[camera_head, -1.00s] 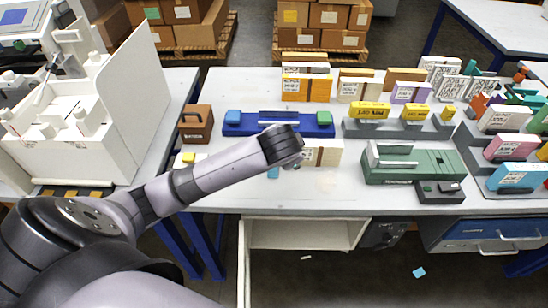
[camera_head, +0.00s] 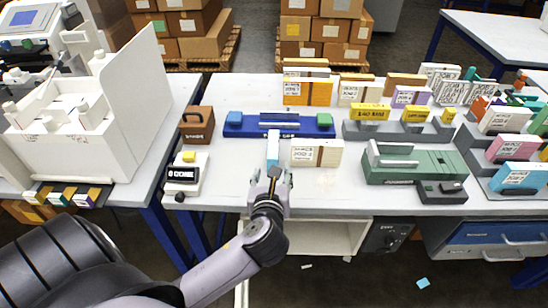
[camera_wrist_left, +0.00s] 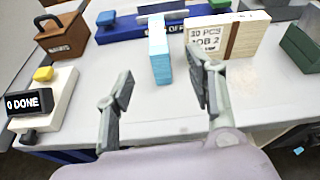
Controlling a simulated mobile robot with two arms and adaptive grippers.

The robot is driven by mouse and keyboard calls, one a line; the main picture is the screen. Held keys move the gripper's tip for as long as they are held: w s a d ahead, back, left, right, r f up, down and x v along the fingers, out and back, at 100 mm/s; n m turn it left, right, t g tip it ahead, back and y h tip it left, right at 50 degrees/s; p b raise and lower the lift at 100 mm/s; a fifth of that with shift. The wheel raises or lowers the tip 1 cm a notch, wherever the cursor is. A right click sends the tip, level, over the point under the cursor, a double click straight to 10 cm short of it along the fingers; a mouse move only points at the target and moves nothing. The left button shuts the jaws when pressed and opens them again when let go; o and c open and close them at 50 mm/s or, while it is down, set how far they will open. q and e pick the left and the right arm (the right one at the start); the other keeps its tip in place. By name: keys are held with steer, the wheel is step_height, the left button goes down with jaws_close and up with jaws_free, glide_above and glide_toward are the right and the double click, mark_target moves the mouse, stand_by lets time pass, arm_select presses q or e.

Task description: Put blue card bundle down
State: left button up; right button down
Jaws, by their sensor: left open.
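The blue card bundle (camera_head: 272,150) stands on the white table, just in front of the blue machine (camera_head: 278,125). It also shows in the left wrist view (camera_wrist_left: 160,52), upright and narrow side toward me. My left gripper (camera_head: 270,178) is open, close in front of the bundle. In the left wrist view its two fingers (camera_wrist_left: 162,88) are spread apart on either side of the space before the bundle, with no visible contact. My right gripper is not in view.
A white and brown card bundle (camera_head: 317,153) stands close to the right of the blue one. A counter box reading "0 DONE" (camera_head: 186,174) and a brown box (camera_head: 197,124) are at left. A green machine (camera_head: 415,163) is at right. The table front is clear.

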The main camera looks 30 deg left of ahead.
mark_target(273, 146)
arm_select(q)
steer(key=shift+m, duration=0.4)
steer(key=x, duration=1.7)
steer(key=shift+a, duration=0.25)
steer(key=shift+r, duration=0.1)
steer(key=shift+c, duration=0.6)
jaws_close()
